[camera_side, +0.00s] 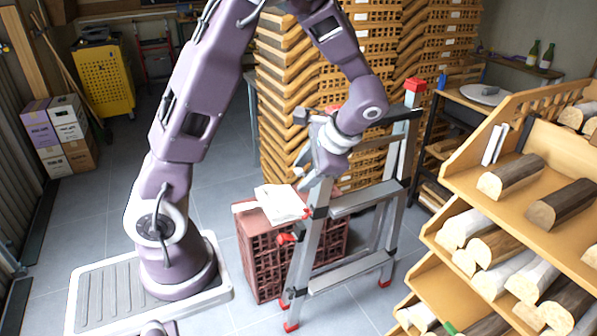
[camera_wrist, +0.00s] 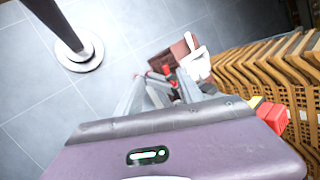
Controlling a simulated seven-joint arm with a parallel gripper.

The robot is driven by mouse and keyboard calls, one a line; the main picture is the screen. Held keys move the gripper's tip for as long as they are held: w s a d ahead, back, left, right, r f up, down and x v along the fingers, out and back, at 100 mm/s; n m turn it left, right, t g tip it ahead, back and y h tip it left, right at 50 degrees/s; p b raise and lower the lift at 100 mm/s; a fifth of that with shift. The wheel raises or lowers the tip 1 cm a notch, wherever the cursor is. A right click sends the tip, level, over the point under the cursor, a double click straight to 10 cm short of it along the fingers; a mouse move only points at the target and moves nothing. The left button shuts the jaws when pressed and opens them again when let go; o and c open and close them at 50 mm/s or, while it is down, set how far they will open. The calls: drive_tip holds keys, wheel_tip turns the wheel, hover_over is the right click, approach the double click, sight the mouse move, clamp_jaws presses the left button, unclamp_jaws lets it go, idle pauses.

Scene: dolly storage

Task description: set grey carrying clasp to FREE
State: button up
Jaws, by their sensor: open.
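An aluminium folding ladder (camera_side: 325,222) stands upright in the middle of the side view, with red feet and red and black fittings. In the wrist view its rails (camera_wrist: 135,97) run away below my wrist. My gripper (camera_side: 303,168) is open, tilted downward at the ladder's upper left; its fingers are grey and look empty. It overlaps the ladder in the picture, so I cannot tell whether it touches. A red lever (camera_side: 287,238) sits lower on the near rail. I cannot clearly make out the grey carrying clasp; the arm may hide it.
A dark red crate (camera_side: 262,262) with white papers (camera_side: 281,204) stands behind the ladder's left side. A shelf of logs (camera_side: 470,180) is close on the right. Grey floor is free at the left (camera_side: 100,215).

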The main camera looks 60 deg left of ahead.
sight(301, 173)
drive_tip(key=w+a+f+m+y, duration=0.2)
drive_tip(key=a+f+m+y, duration=0.1)
drive_tip(key=a+f+y, duration=0.1)
drive_tip(key=w+a+f+m+t+y, duration=0.1)
drive_tip(key=w+a+f+m+y, duration=0.2)
drive_tip(key=a+f+m, duration=0.1)
drive_tip(key=w+a+f+m+t+y, duration=0.1)
drive_tip(key=w+a+f+m+y, duration=0.2)
drive_tip(key=a+f+y, duration=0.1)
drive_tip(key=shift+w+a+f+y, duration=0.15)
drive_tip(key=shift+a+f, duration=0.25)
drive_tip(key=shift+f, duration=0.3)
drive_tip(key=shift+w+a+f+y, duration=0.15)
drive_tip(key=shift+a+f, duration=0.25)
drive_tip(key=shift+f, duration=0.25)
drive_tip(key=a, duration=0.6)
drive_tip(key=shift+s+a, duration=0.1)
drive_tip(key=shift+a, duration=0.3)
clamp_jaws()
